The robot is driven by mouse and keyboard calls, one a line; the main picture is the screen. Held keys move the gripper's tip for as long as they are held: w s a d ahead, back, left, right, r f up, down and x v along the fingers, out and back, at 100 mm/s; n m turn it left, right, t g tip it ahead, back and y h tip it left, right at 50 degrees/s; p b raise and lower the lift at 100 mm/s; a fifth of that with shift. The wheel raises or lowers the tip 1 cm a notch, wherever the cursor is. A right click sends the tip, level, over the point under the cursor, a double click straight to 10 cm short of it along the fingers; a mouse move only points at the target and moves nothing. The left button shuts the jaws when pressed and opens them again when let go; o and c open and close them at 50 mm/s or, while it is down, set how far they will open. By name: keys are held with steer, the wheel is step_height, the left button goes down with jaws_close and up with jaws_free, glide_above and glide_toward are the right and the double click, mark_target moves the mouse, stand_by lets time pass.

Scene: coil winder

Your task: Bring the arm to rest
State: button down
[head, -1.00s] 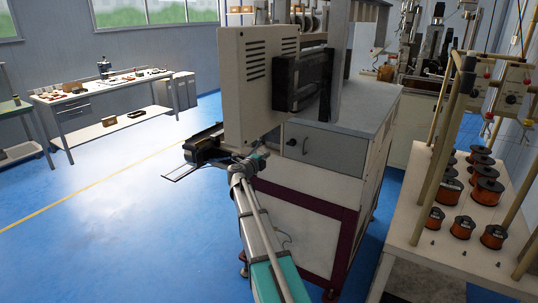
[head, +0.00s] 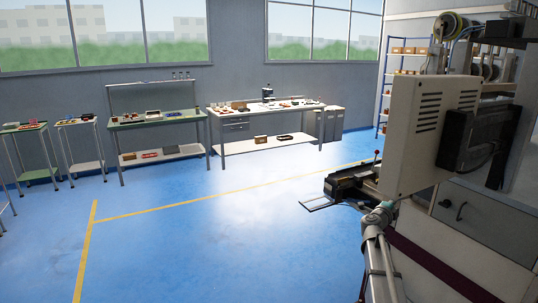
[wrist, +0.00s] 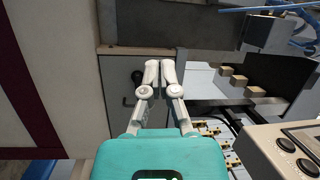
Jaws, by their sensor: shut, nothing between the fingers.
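My gripper (wrist: 160,68) shows in the wrist view with its two pale fingers side by side, shut and empty. It is in front of the winder's grey cabinet (wrist: 114,75), close to a dark knob and a handle. I cannot tell whether it touches anything. In the head view my arm reaches up from the bottom right towards the coil winder (head: 490,220); the gripper itself cannot be made out there.
A cream control box (head: 420,140) stands close above my arm. A black unit with a flat plate (head: 322,203) juts out left of it. In the wrist view, small blocks (wrist: 235,81) and a button panel (wrist: 290,150) lie at right. Workbenches (head: 265,111) line the far wall; the blue floor is open.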

steer(key=s+a+f+n+t+y+p, duration=0.1)
steer(key=a+n+y, duration=0.65)
steer(key=a, duration=0.35)
steer(key=s+a+f+n+t+y+p, duration=0.1)
steer(key=s+a+f+n+t+y, duration=0.1)
steer(key=a+n+y, duration=0.65)
steer(key=s+a+f+n+g+y+p, duration=0.1)
steer(key=s+a+f+n+g+y, duration=0.1)
steer(key=s+a+f+n+g, duration=0.65)
steer(key=s+a+f+g+h+p, duration=0.1)
steer(key=s+g, duration=0.3)
steer(key=s, duration=0.7)
steer(key=s+a+f+g+h+p, duration=0.1)
steer(key=s+f+g+h, duration=0.1)
steer(key=s, duration=0.9)
steer(key=shift+a+f+n+g+h, duration=0.15)
steer(key=shift+f+n+g+h, duration=0.35)
steer(key=shift+g, duration=0.45)
steer(key=shift+r, duration=0.15)
